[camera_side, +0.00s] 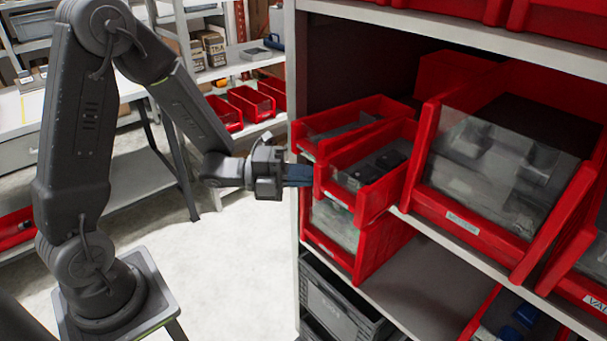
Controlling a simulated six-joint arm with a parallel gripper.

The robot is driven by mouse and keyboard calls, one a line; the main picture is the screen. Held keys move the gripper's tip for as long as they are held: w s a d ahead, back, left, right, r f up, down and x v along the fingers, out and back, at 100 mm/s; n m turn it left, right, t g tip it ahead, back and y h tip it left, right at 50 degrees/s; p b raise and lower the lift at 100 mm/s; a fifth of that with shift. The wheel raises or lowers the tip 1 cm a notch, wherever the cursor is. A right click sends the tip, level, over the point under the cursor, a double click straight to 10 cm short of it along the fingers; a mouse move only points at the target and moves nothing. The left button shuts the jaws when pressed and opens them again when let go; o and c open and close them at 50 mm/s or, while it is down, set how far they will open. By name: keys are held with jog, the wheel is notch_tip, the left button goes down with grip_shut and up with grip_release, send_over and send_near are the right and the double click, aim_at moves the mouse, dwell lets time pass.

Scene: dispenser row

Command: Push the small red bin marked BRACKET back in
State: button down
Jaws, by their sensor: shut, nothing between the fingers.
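A small red bin (338,188) with a clear front pane and dark parts inside juts out past the shelf's front edge, at the middle of the view. Its label is too small to read, so I cannot confirm the word BRACKET. My gripper (300,175) is shut and empty, its dark blue fingers level and pointing right at the small bin's front. The fingertips are at the bin's left front edge; I cannot tell if they touch it.
Another red bin (310,148) stands just behind and left of it. A larger clear-fronted red bin (470,233) stands to the right. A red bin (365,250) sits below, over a grey crate (335,305). The shelf upright (293,215) is close under my gripper.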

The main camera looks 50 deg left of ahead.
jog(key=shift+w, duration=0.1)
jog(key=w, duration=0.3)
jog(key=shift+w, duration=0.1)
dwell(0.3)
